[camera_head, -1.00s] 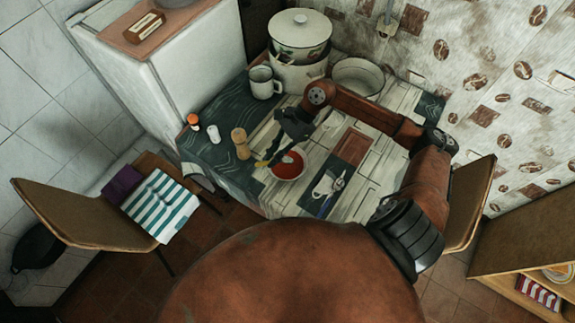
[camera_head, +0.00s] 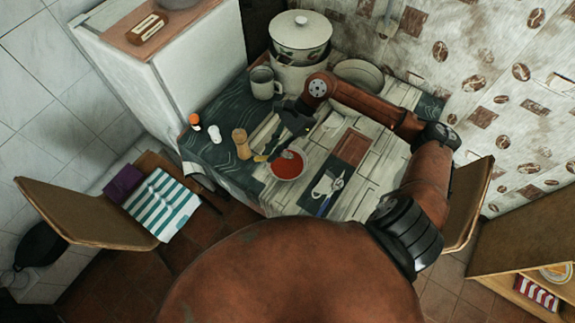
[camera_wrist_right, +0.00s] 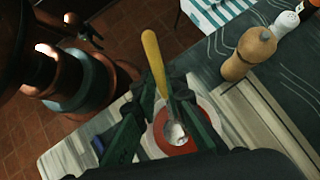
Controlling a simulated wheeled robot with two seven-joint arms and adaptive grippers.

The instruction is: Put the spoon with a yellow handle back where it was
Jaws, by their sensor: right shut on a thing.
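My right gripper (camera_head: 276,146) is over the table, beside the bowl of red soup (camera_head: 288,176). It is shut on the spoon with a yellow handle (camera_head: 260,158). In the right wrist view, the yellow handle (camera_wrist_right: 153,62) sticks up between the fingers (camera_wrist_right: 165,92). The spoon's metal end (camera_wrist_right: 175,132) shows against the red soup (camera_wrist_right: 160,142); I cannot tell whether it touches the soup. The fingers hide part of the spoon and bowl. My left gripper is not in view.
A wooden shaker (camera_head: 240,144) stands left of the bowl, with a white shaker (camera_head: 214,134) beyond it. A mug (camera_head: 265,83), a large pot (camera_head: 299,40) and a wide pan (camera_head: 359,74) stand at the back. A white item (camera_head: 328,184) lies right of the bowl.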

